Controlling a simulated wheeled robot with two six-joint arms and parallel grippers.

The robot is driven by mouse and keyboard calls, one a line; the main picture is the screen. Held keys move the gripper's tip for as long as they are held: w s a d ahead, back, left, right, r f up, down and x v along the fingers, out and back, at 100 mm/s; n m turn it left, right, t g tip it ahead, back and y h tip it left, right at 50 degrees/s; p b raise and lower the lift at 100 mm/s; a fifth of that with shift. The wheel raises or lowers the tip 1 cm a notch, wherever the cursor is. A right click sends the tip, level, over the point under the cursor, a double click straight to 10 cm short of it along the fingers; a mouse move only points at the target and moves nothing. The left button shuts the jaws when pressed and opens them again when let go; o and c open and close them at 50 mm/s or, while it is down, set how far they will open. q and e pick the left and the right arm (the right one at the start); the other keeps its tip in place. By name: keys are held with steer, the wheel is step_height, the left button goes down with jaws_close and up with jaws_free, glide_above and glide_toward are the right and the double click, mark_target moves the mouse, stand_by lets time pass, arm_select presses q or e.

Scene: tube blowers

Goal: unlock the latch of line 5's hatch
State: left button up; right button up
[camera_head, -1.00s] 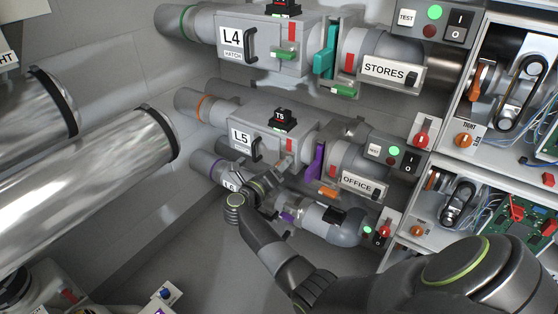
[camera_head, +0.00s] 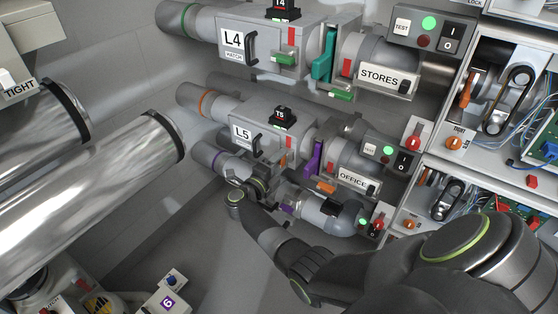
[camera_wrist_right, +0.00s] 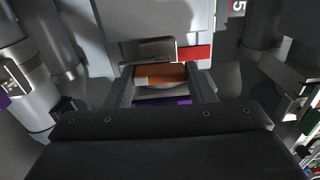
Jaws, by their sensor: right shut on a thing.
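The line 5 hatch box (camera_head: 262,132) is grey, with an L5 label, a black handle and a red strip (camera_head: 289,142) on its face. Its latch shows in the wrist view as an orange-brown piece (camera_wrist_right: 160,74) under a grey bracket, beside the red strip. My right gripper (camera_head: 272,176) is at the lower front of this box in the head view. In the wrist view its two fingers (camera_wrist_right: 162,88) stand on either side of the latch and are shut on it. The gripper body hides what is below. My left gripper is not in view.
The L4 line (camera_head: 232,41) runs above, with a green latch (camera_head: 284,58). The purple-banded line (camera_head: 226,163) runs close below, near my right wrist. Switch boxes (camera_head: 388,158) and open cabinets are at the right. Large shiny ducts (camera_head: 110,180) fill the left.

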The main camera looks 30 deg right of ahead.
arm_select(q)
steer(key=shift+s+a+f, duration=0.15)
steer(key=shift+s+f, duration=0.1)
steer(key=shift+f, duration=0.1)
arm_select(e)
steer(key=shift+n, duration=0.3)
steer(key=o, duration=1)
steer(key=shift+a, duration=0.15)
